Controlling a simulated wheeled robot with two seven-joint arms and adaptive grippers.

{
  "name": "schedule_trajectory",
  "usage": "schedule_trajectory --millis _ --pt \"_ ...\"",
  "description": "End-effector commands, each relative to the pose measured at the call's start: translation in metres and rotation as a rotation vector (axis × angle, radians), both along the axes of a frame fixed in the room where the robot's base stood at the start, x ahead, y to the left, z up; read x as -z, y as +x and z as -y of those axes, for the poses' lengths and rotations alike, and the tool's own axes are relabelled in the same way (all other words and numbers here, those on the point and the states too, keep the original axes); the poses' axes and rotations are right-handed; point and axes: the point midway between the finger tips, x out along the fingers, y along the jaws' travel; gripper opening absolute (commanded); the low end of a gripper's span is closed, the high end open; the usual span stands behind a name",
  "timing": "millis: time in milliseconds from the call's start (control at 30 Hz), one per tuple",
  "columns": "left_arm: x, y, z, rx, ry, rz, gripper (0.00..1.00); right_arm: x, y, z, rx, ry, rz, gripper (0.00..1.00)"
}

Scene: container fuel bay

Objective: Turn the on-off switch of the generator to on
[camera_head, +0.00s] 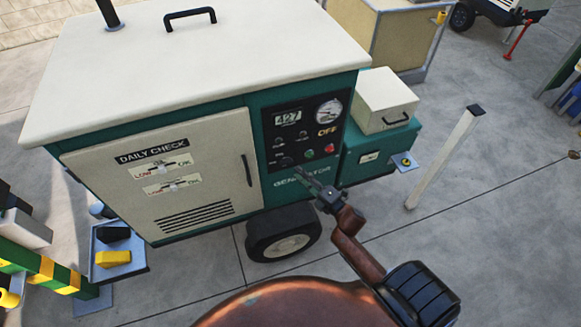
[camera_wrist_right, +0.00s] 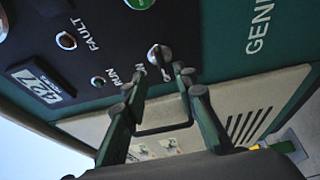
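The teal generator (camera_head: 190,130) with a cream lid stands in front of me. Its black control panel (camera_head: 262,135) carries the small on-off switch (camera_head: 287,161), low on the left. In the right wrist view, the switch (camera_wrist_right: 158,54) is a round silver knob with a dark bar. My right gripper (camera_head: 305,180) is just below the panel's lower edge. In the right wrist view, its fingers (camera_wrist_right: 155,85) are apart with nothing between them. One fingertip looks close to the switch; contact cannot be told. My left gripper is not in view.
A white post (camera_head: 443,158) stands right.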

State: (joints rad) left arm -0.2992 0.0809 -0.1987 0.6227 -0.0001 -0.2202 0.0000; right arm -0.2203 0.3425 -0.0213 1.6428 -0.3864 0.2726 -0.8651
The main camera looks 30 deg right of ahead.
Motion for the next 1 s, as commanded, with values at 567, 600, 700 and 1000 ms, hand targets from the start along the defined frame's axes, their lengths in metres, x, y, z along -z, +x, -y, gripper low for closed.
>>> schedule_trajectory --millis 567,600,700,1000 --pt "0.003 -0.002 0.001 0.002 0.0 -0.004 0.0 0.001 0.057 -0.009 0.002 0.002 -0.003 0.26" --pt "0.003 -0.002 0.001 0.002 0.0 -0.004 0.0 0.001 0.057 -0.008 0.002 0.002 -0.003 0.26" --pt "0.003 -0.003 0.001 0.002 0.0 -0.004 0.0 0.001 0.057 -0.009 0.002 0.003 -0.004 0.26" --pt "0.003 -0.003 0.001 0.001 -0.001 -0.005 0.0 0.001 0.057 -0.009 0.002 0.003 -0.004 0.07"
